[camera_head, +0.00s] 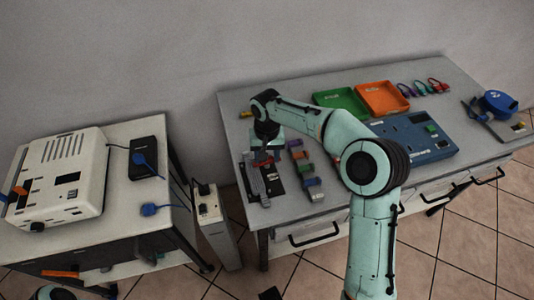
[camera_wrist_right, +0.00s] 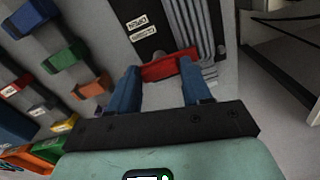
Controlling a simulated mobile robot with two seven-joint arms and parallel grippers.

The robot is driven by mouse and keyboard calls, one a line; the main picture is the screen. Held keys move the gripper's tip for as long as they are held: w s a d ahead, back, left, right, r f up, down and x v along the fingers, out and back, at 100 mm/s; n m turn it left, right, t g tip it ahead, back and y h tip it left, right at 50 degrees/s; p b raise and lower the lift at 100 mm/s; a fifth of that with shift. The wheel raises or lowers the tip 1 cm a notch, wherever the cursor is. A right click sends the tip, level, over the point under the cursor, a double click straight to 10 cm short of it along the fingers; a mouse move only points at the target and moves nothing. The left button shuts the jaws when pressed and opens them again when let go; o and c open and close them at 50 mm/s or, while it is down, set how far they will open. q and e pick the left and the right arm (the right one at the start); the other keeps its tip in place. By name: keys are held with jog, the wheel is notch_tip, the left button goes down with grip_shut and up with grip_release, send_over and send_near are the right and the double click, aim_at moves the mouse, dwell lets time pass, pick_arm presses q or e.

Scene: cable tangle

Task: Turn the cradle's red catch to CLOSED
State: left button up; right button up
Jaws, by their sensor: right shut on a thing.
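The cradle (camera_head: 279,185) is a black plate with grey ribbed strips beside it, near the left end of the long workbench. In the right wrist view its black plate (camera_wrist_right: 163,12) carries two small white labels, upside down and hard to read. The red catch (camera_wrist_right: 170,66) lies crosswise at the plate's near edge. It also shows as a small red patch in the head view (camera_head: 263,161). My right gripper (camera_wrist_right: 160,88) has its blue fingers on either side of the catch and is shut on it. In the head view my right arm hides part of the cradle. My left gripper is out of view.
Several coloured clips (camera_head: 309,182) stand in a row right of the cradle. A green tray (camera_head: 340,101), an orange tray (camera_head: 383,97) and a blue panel box (camera_head: 405,140) lie further right. A gap separates the bench from the side table (camera_head: 95,225).

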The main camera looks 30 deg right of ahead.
jog(key=shift+r+n+p, duration=0.1)
jog(key=shift+n+p, duration=0.6)
jog(key=shift+n, duration=0.5)
jog(key=shift+c, duration=0.2)
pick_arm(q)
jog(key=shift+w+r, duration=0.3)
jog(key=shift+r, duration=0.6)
pick_arm(e)
jog(key=o, duration=1.1)
jog(key=shift+c, duration=0.2)
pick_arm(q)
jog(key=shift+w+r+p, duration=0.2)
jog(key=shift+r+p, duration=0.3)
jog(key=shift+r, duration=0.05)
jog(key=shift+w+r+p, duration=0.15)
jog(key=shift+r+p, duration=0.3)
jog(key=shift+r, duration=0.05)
pick_arm(e)
notch_tip(320, 180, up, 13)
jog(key=shift+r, duration=0.15)
